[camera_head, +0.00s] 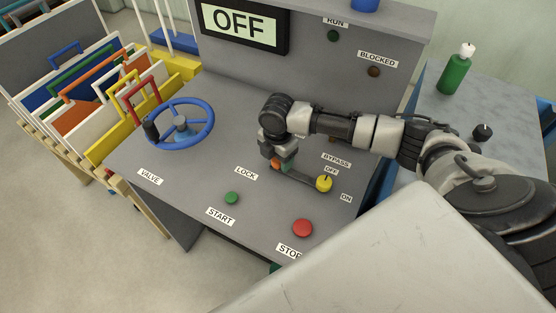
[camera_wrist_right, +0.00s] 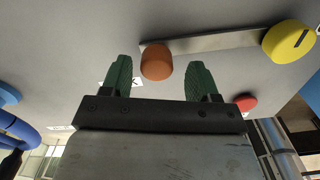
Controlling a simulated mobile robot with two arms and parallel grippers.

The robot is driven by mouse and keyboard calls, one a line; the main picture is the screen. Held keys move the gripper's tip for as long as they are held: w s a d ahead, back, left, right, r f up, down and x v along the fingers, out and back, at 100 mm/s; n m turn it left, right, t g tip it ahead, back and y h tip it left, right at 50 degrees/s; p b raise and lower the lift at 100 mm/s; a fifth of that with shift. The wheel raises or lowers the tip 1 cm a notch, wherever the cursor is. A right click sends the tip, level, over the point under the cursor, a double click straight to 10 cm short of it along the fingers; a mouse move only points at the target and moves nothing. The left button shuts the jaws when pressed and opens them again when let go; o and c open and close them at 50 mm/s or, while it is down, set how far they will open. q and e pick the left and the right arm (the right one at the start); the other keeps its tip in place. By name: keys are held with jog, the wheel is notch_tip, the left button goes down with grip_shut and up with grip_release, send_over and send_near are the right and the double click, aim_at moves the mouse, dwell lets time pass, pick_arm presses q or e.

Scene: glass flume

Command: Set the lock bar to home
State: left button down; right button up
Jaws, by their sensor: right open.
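The lock bar (camera_head: 300,178) is a thin grey bar on the sloping console top, right of the LOCK label (camera_head: 246,173). An orange knob (camera_head: 276,164) stands at its left end; its right end reaches the yellow knob (camera_head: 324,184). In the right wrist view, the bar (camera_wrist_right: 210,42) runs from the orange knob (camera_wrist_right: 157,62) to the yellow knob (camera_wrist_right: 289,41). My right gripper (camera_head: 282,164) is open, pointing down at the orange knob. Its green fingertips (camera_wrist_right: 157,70) show on either side of the knob, with gaps between. My left gripper is not in view.
The console also carries a blue valve wheel (camera_head: 180,124), a green START button (camera_head: 232,198) and a red STOP button (camera_head: 302,228). The display (camera_head: 240,23) reads OFF. A side table (camera_head: 505,95) holds a green bottle (camera_head: 455,74).

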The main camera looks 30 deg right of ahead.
notch_tip(320, 180, up, 9)
jog(key=b, duration=0.1)
jog(key=shift+r, duration=0.15)
jog(key=shift+s+d+r, duration=0.1)
dwell(0.4)
